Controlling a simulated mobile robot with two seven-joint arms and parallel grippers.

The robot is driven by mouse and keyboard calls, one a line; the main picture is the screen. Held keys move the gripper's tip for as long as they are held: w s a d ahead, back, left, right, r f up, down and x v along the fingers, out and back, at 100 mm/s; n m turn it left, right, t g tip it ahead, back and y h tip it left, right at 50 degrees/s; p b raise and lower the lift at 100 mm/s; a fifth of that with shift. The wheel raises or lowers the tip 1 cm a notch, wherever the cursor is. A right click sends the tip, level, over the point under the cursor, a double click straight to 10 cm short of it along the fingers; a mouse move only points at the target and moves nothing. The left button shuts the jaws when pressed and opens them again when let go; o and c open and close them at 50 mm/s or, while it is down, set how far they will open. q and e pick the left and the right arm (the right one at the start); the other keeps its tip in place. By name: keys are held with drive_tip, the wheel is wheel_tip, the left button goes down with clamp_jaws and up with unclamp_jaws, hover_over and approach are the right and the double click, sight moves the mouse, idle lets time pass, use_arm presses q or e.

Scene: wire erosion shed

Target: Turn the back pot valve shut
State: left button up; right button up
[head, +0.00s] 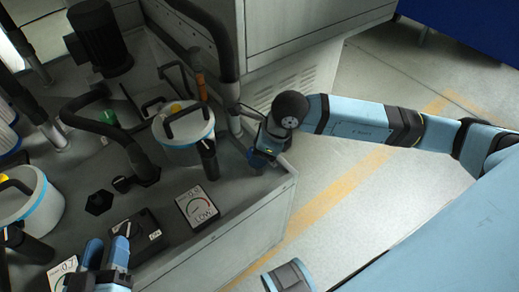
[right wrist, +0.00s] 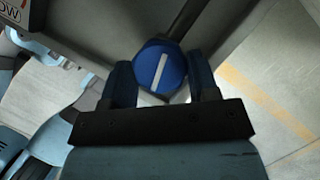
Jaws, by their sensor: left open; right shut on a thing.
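A round blue valve knob (right wrist: 152,66) with a white line across its face sits between the fingers of my right gripper (right wrist: 161,84) in the right wrist view. The white line stands nearly upright there, leaning slightly. In the head view, my right gripper (head: 264,154) is shut on the knob at the corner of the grey tank, and it hides most of the knob. The back pot (head: 184,126) is white with a blue band and stands left of this gripper. My left gripper (head: 107,254) is open and empty at the lower left, near a black switch box.
A gauge plate marked LOW (head: 198,207) lies beside the black switch box (head: 138,236). Another white pot (head: 45,207) stands at the left. Black hoses and a motor (head: 100,38) crowd the tank top. Open floor (head: 350,195) lies right of the tank.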

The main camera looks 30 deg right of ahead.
use_arm(q)
drive_tip(key=shift+d+r, duration=0.1)
drive_tip(key=shift+r, duration=0.15)
use_arm(e)
drive_tip(key=shift+m+t+h, duration=0.4)
drive_tip(key=shift+m+h, duration=0.1)
drive_tip(key=shift+m, duration=1)
drive_tip(key=o, duration=0.9)
